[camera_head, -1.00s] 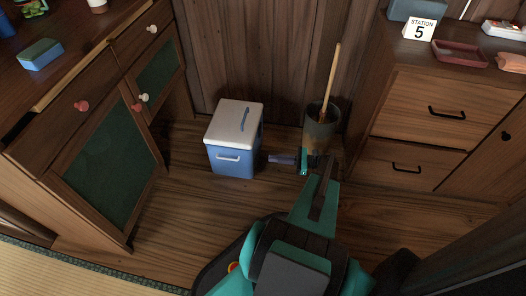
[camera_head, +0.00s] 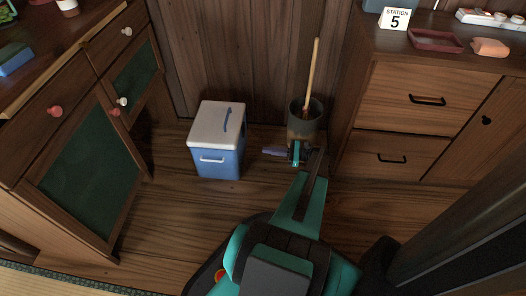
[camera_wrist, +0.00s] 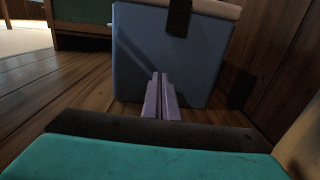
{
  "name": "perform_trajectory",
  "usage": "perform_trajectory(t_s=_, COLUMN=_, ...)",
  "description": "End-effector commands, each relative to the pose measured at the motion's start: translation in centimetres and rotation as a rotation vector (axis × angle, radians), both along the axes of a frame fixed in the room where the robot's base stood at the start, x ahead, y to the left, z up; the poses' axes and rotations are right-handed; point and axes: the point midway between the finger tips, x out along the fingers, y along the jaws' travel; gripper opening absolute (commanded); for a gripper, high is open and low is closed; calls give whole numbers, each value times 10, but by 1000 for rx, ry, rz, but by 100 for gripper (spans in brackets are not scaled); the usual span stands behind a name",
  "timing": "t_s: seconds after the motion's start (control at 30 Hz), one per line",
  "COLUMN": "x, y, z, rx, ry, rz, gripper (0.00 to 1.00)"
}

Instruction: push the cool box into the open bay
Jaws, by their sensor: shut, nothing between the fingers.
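A dark bin (camera_head: 305,118) with a wooden stick stands right behind my gripper, near the wall. The left cabinet (camera_head: 85,170) has green panels and knobs. A drawer cabinet (camera_head: 400,125) with a Station 5 sign (camera_head: 395,18) is at right. Floor in front of the box is clear.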

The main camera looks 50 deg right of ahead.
Motion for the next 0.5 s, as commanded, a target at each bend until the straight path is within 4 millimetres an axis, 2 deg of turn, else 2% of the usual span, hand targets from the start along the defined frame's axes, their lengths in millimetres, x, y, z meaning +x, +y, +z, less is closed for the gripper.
perform_trajectory(t_s=0.5, x=55, y=35, z=-2, rx=1, ry=1, rz=2, gripper=0)
